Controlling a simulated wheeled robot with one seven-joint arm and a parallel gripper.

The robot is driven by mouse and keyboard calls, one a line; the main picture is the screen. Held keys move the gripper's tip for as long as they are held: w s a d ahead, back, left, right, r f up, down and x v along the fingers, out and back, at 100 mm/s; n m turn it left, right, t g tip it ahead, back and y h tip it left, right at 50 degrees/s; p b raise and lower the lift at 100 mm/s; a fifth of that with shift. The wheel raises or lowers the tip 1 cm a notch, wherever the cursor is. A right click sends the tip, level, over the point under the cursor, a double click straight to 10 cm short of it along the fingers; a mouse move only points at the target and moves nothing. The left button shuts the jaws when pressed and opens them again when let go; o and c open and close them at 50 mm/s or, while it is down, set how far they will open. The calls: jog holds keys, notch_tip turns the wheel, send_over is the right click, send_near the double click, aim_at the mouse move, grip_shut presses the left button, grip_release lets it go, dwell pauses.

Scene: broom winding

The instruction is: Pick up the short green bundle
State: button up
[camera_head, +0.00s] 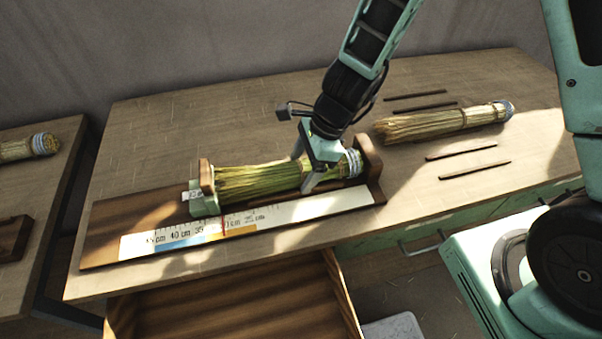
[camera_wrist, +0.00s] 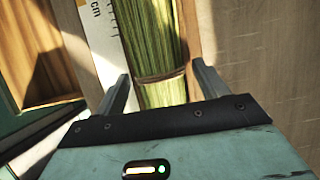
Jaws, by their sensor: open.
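The short green bundle (camera_head: 252,182) lies lengthwise in a wooden measuring jig (camera_head: 105,229), behind its printed ruler. Its right end has a blue-white band (camera_head: 354,163). My gripper (camera_head: 306,172) is over the bundle's right part, with one finger on each side of it. In the wrist view the green bundle (camera_wrist: 150,45) runs between the open fingers of my gripper (camera_wrist: 162,92), with a brown tie (camera_wrist: 160,77) near the fingertips. Gaps show beside both fingers, and I cannot tell whether either touches the stalks.
A longer straw-coloured bundle (camera_head: 430,123) lies at the back right among several thin dark sticks (camera_head: 468,153). An open wooden drawer (camera_head: 230,300) juts out below the bench front. Another bundle (camera_head: 30,148) lies on a separate table at left. The bench's back left is clear.

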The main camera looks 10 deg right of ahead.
jog(key=c, duration=1.2)
jog(key=shift+o, duration=0.2)
jog(key=shift+r, duration=0.1)
